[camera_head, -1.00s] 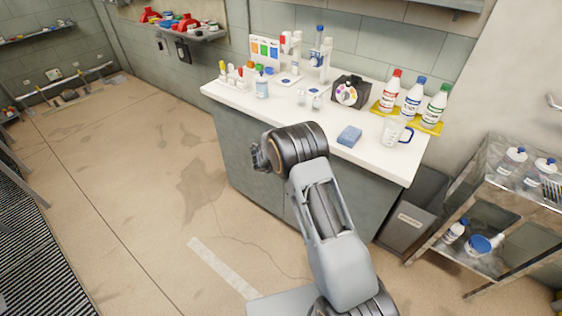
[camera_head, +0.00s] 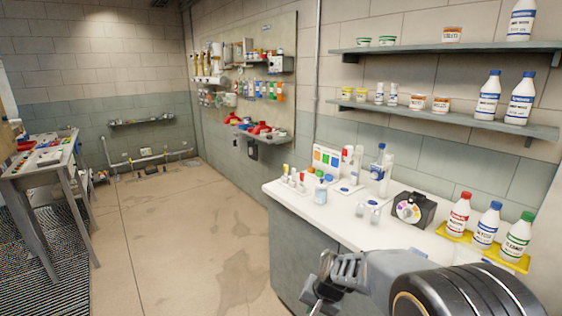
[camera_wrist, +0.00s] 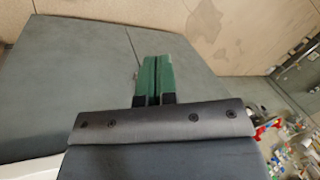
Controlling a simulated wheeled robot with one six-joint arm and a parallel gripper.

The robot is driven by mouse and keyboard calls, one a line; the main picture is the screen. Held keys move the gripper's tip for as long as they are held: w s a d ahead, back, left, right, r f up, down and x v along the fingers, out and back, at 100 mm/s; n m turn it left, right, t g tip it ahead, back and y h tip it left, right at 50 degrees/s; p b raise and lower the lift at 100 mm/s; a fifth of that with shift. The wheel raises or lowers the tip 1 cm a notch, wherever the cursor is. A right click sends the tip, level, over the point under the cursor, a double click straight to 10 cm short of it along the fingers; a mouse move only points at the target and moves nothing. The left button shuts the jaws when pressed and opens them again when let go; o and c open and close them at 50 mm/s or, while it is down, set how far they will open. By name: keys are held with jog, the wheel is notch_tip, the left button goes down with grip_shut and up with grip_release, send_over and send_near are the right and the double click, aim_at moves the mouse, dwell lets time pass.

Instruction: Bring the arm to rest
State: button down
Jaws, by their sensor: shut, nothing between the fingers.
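My arm reaches in from the lower right of the head view, in front of the white-topped counter (camera_head: 345,222). My gripper (camera_head: 322,290) is at its left end, near the counter's front side. In the wrist view my gripper (camera_wrist: 156,80) shows two green finger pads pressed together with nothing between them. The grey-green front of a cabinet fills much of the view behind it. I cannot tell how far the fingers are from that surface.
The counter holds small bottles (camera_head: 320,193), a black device (camera_head: 413,209) and bottles on a yellow tray (camera_head: 452,235). Shelves (camera_head: 450,113) hang above. A bench (camera_head: 42,168) stands at the far left. The floor (camera_head: 190,235) left of the counter is clear.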

jog(key=s+d+r+n+h, duration=0.1)
jog(key=s+d+r+n, duration=0.1)
jog(key=s+d+r, duration=0.2)
jog(key=s+d+r+n+t+h, duration=0.1)
jog(key=s+d+r+n+h, duration=0.1)
jog(key=s+r, duration=0.5)
jog(key=s+d, duration=0.1)
jog(key=s, duration=0.2)
jog(key=shift+s+d, duration=0.3)
jog(key=shift+d, duration=0.1)
